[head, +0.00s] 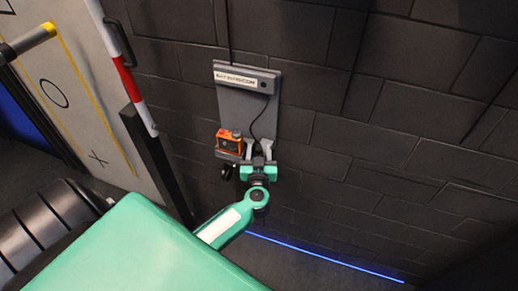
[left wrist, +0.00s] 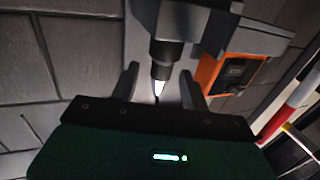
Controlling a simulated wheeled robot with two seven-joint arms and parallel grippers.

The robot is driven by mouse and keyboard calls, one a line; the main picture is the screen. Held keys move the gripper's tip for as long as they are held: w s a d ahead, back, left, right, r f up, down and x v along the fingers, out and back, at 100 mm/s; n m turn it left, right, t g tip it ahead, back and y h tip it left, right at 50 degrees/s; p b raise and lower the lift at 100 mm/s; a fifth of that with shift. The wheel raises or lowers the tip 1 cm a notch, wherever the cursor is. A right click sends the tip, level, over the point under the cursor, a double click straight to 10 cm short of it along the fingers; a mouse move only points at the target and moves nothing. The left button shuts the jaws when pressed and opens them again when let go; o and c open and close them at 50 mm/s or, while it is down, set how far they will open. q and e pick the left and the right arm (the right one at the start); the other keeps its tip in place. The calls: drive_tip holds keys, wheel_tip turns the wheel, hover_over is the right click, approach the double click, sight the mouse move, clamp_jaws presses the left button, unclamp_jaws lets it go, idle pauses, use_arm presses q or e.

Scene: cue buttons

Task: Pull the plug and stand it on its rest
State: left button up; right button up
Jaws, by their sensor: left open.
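The plug (left wrist: 158,52) shows in the left wrist view as a dark cylinder with a bright narrow part and a thin cord. It stands between the fingers of my left gripper (left wrist: 159,73), which are open, with a gap visible on both sides. In the head view my left gripper (head: 259,148) is at the lower end of a grey wall panel (head: 248,105), and it largely hides the plug there. A dark cord (head: 266,115) runs down the panel to the gripper. I cannot make out the rest clearly.
An orange box (head: 229,141) sits on the panel just left of my gripper; it also shows in the left wrist view (left wrist: 229,75). A labelled bar (head: 246,78) tops the panel. A red and white post (head: 130,75) stands left. The brick wall to the right is clear.

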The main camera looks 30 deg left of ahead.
use_arm(q)
drive_tip(key=shift+b+v, duration=0.95)
drive_tip(key=shift+v, duration=5.25)
drive_tip(key=s+d+f+m+g+h, duration=0.1)
drive_tip(key=s+d+f+m+h, duration=0.15)
drive_tip(key=f, duration=0.85)
drive_tip(key=s+d+f+m+h, duration=0.2)
drive_tip(key=f+m+h, duration=0.15)
drive_tip(key=f, duration=0.75)
drive_tip(key=s+d+f+m+g+h, duration=0.1)
drive_tip(key=s+d+f+m+h, duration=0.2)
drive_tip(key=f, duration=0.8)
drive_tip(key=s+f+g+h, duration=0.2)
drive_tip(key=s+f+g, duration=0.4)
drive_tip(key=s+f, duration=0.7)
drive_tip(key=s+a+f+g, duration=0.1)
drive_tip(key=s+f+g, duration=0.1)
drive_tip(key=s, duration=0.4)
drive_tip(key=s+a+f+g, duration=0.2)
drive_tip(key=s+f, duration=0.2)
drive_tip(key=s, duration=0.2)
drive_tip(key=s+a+f+g+y, duration=0.1)
drive_tip(key=s+a+f+g, duration=0.1)
drive_tip(key=s, duration=0.5)
drive_tip(key=shift+f, duration=0.85)
